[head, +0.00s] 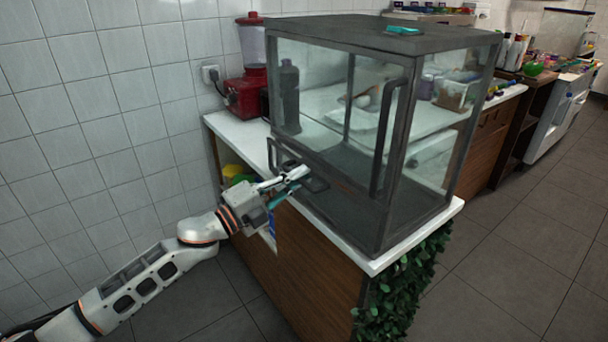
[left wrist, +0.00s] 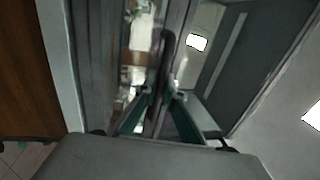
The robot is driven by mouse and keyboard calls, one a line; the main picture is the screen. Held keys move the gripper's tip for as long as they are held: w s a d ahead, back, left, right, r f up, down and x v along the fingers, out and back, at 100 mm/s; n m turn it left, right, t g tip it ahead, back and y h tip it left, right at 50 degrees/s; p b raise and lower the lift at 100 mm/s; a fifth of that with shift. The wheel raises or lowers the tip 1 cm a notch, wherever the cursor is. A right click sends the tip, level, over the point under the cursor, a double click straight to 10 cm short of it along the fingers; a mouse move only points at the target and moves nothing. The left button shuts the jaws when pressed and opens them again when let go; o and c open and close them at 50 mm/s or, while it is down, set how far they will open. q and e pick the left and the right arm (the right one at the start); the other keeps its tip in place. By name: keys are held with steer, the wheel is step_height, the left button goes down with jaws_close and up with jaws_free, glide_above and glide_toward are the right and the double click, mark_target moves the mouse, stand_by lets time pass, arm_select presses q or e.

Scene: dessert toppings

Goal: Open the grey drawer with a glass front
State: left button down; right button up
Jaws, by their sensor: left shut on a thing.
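A dark grey case with glass panes (head: 385,50) stands on a white counter. A second, smaller dark handle (head: 316,184) is at the lower left of the case. My left gripper (head: 295,174) reaches in from the left and is shut on this smaller handle. In the left wrist view, the dark handle bar (left wrist: 166,45) rises between my gripper's fingertips (left wrist: 160,95). My right gripper is out of view.
The white counter edge (head: 372,266) lies close under the case. A red blender (head: 246,90) stands behind it to the left. Green leaves (head: 400,300) hang on the counter's right end. The tiled floor (head: 500,285) at right is clear.

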arm_select(q)
steer(key=r+p+v, duration=0.1)
steer(key=r+v, duration=0.1)
steer(key=v, duration=0.9)
steer(key=r+p+v, duration=0.1)
steer(key=r+v, duration=0.1)
steer(key=v, duration=0.9)
steer(key=shift+s+a, duration=0.4)
steer(key=shift+a, duration=0.05)
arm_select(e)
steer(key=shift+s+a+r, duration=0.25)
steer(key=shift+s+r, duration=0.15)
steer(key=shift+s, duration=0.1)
arm_select(q)
steer(key=shift+r, duration=0.1)
steer(key=c, duration=2.1)
jaws_free()
steer(key=shift+c, duration=0.2)
